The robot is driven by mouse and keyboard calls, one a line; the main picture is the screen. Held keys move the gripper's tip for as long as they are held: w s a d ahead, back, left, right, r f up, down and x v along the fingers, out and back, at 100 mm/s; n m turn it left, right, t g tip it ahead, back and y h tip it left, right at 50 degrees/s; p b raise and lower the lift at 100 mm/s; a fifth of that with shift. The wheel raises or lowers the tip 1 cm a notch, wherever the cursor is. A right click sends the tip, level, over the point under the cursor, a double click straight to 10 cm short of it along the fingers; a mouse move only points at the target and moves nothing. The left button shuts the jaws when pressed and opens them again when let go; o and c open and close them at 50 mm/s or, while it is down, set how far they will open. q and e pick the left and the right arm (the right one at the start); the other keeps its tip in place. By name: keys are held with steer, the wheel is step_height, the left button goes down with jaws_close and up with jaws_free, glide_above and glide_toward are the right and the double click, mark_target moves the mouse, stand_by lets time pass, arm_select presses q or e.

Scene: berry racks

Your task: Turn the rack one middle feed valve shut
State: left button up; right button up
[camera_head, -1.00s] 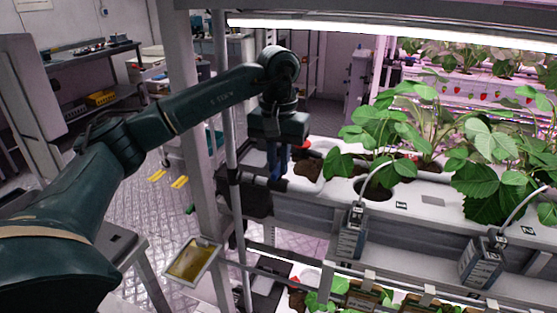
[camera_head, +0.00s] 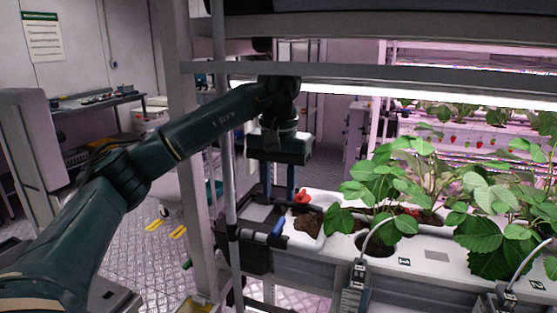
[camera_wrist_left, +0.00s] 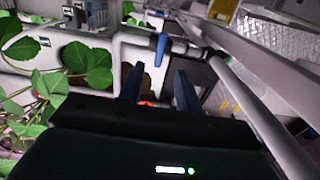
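A small blue valve lever (camera_head: 278,227) is at the left end of the middle white trough of the near rack. In the left wrist view the blue lever (camera_wrist_left: 161,48) looks set across a white pipe (camera_wrist_left: 133,41). A red knob-like part (camera_head: 303,196) stands near it, partly hidden between the fingers in the wrist view. My left gripper (camera_head: 278,192) points down above the lever, apart from it. Its two fingers (camera_wrist_left: 160,72) are spread with nothing between them. My right gripper is out of view.
Strawberry plants (camera_head: 415,180) grow in the white trough (camera_head: 440,257) to the right. A thin upright post (camera_head: 230,190) stands just left of the gripper, and a rack beam (camera_head: 400,76) crosses above. Grey dosing boxes (camera_head: 355,285) hang on the trough's front.

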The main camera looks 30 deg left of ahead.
arm_select(q)
step_height(320, 180, up, 6)
steer(key=shift+f+p, duration=0.1)
steer(key=shift+p, duration=0.55)
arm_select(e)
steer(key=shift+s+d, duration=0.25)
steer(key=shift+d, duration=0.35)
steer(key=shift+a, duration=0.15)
arm_select(q)
steer(key=shift+s+f, duration=0.1)
